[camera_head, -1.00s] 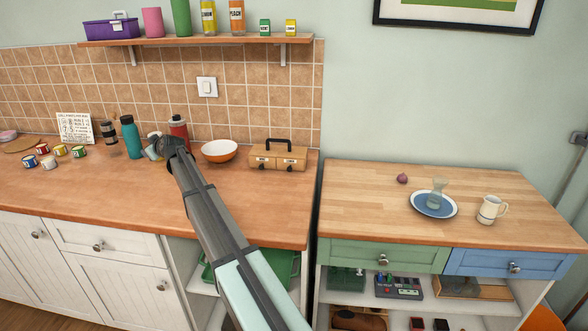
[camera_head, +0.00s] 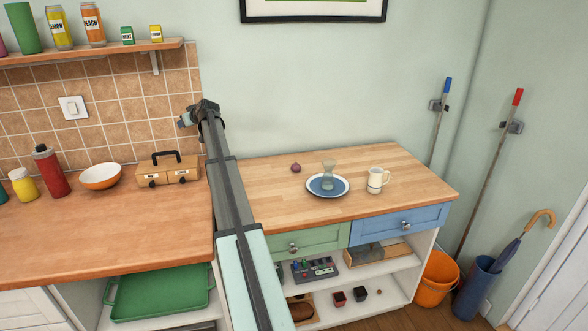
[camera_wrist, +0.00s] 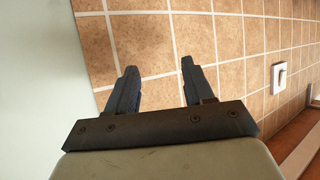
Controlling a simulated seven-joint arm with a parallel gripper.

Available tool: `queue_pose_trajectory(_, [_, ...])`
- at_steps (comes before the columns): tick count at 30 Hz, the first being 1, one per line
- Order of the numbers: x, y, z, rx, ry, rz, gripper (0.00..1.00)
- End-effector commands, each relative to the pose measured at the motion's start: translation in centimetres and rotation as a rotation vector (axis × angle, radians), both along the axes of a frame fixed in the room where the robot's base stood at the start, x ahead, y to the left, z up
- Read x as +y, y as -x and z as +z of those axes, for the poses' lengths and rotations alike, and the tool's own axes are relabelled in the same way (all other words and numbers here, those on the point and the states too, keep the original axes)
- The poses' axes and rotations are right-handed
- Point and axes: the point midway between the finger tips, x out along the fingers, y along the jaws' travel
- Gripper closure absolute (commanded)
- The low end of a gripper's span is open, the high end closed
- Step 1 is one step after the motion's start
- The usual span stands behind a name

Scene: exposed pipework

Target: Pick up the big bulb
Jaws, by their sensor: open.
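A small round purple bulb, like an onion (camera_head: 296,168), lies on the light wooden top of the right-hand cabinet, near the back and left of a blue plate. No other clear bulb shows, so I cannot compare sizes. My gripper (camera_head: 184,119) is raised in front of the tiled wall, left of the purple bulb and well apart from it. In the wrist view my gripper (camera_wrist: 158,68) has its two fingers spread with nothing between them, facing the tiles. The purple bulb is not in the wrist view.
A blue plate (camera_head: 314,187) bears a glass vase (camera_head: 329,175), with a cream mug (camera_head: 376,181) to its right. A toolbox-like case (camera_head: 168,170), an orange bowl (camera_head: 100,177) and bottles stand on the left counter. The cabinet top's front is clear.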

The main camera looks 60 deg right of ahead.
Motion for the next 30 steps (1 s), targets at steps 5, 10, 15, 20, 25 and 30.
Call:
queue_pose_trajectory(5, [-9.0,7.7,-2.0,0.170,-0.179,-0.123,0.48])
queue_pose_trajectory(10, [-15.6,17.2,-4.7,0.401,-0.414,-0.315,0.48])
queue_pose_trajectory(15, [-20.1,27.1,-6.0,0.603,-0.627,-0.554,0.48])
queue_pose_trajectory(20, [-22.1,33.9,-6.1,0.728,-0.763,-0.741,0.48])
queue_pose_trajectory(25, [-22.7,37.1,-6.0,0.784,-0.827,-0.835,0.48])
queue_pose_trajectory(30, [-22.7,37.5,-6.9,0.792,-0.835,-0.848,0.48])
